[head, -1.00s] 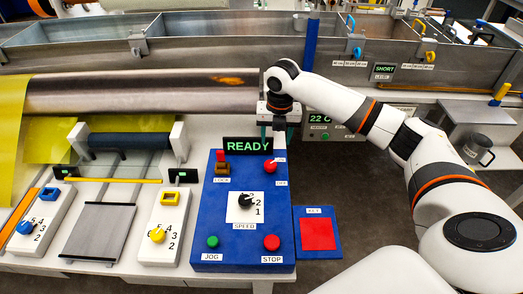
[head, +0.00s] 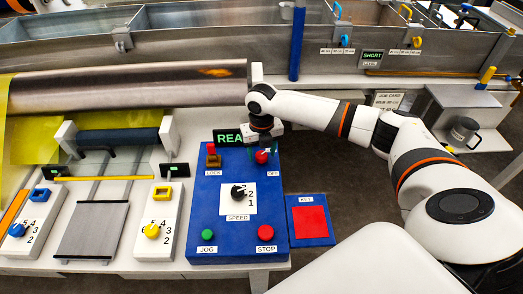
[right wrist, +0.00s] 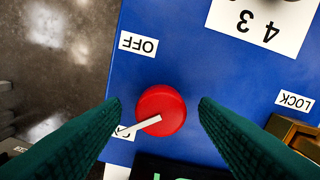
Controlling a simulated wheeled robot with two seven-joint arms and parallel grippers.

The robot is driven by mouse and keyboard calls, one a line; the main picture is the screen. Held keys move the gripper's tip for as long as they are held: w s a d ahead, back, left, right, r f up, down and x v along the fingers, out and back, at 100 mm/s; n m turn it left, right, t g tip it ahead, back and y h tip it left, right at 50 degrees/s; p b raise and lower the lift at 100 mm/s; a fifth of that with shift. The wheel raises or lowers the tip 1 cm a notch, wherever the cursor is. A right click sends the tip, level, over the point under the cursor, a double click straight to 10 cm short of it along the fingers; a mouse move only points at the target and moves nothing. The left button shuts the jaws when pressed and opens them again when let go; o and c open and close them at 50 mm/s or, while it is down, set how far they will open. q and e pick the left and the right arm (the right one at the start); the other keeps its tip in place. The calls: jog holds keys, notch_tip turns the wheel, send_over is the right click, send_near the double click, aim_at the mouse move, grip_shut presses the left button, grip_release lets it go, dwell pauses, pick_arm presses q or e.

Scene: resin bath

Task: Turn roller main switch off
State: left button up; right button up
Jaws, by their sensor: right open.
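The roller main switch is a round red knob (right wrist: 161,110) with a white pointer, on the blue control panel (head: 207,222). In the right wrist view the pointer points to the lower left, at a partly hidden label and away from the OFF label (right wrist: 138,44). My right gripper (right wrist: 157,112) is open, with one green finger on each side of the knob and gaps showing. In the head view the gripper comes down over the knob (head: 262,158) from behind. My left gripper is not in view.
A red pad (head: 310,222) lies to the right.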

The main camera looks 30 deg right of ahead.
jog(key=shift+f, duration=0.15)
jog(key=c, duration=1)
jog(key=shift+o, duration=0.2)
jog(key=shift+r+m+p, duration=0.2)
jog(key=shift+m+p, duration=0.4)
jog(key=shift+p, duration=0.3)
jog(key=m+p, duration=0.5)
jog(key=shift+r, duration=0.1)
jog(key=m+p, duration=0.5)
jog(key=m, duration=0.1)
jog(key=m+p, duration=0.1)
jog(key=m, duration=0.2)
jog(key=shift+m+p, duration=0.3)
jog(key=shift+p, duration=0.1)
jog(key=shift+w+f+m+p, duration=0.15)
jog(key=shift+m+p, duration=0.4)
jog(key=shift+m, duration=0.55)
